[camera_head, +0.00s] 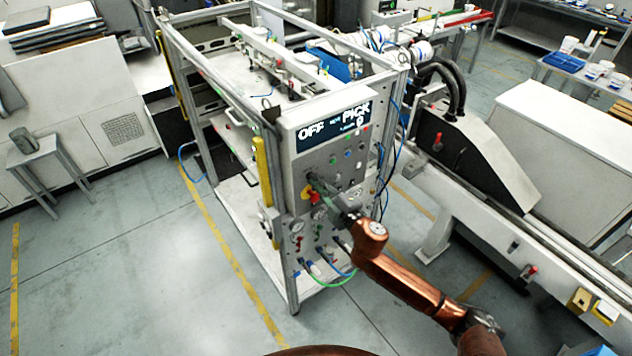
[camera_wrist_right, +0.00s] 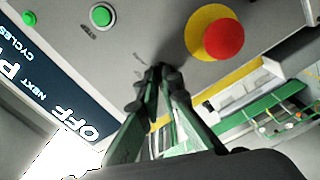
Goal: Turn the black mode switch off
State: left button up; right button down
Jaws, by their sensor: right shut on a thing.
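My right gripper (camera_head: 322,188) is at the front of the grey control panel (camera_head: 309,165). In the right wrist view its fingers (camera_wrist_right: 160,75) come together against the panel, shut on a small dark thing that appears to be the black mode switch. The fingertips mostly hide the switch, so its turn angle cannot be told. The display (camera_head: 334,124) above reads OFF and NEXT PICK; part of it, with OFF, also shows in the right wrist view (camera_wrist_right: 50,100). My left gripper is not in view.
A red emergency stop button (camera_wrist_right: 222,40) on a yellow base sits close beside the fingertips. A green button (camera_wrist_right: 101,15) is on the panel nearby. Gauges and hoses sit below the panel.

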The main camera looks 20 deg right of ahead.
dwell(0.4)
jog(key=c, duration=2.1)
grip_release()
jog(key=v, duration=1.2)
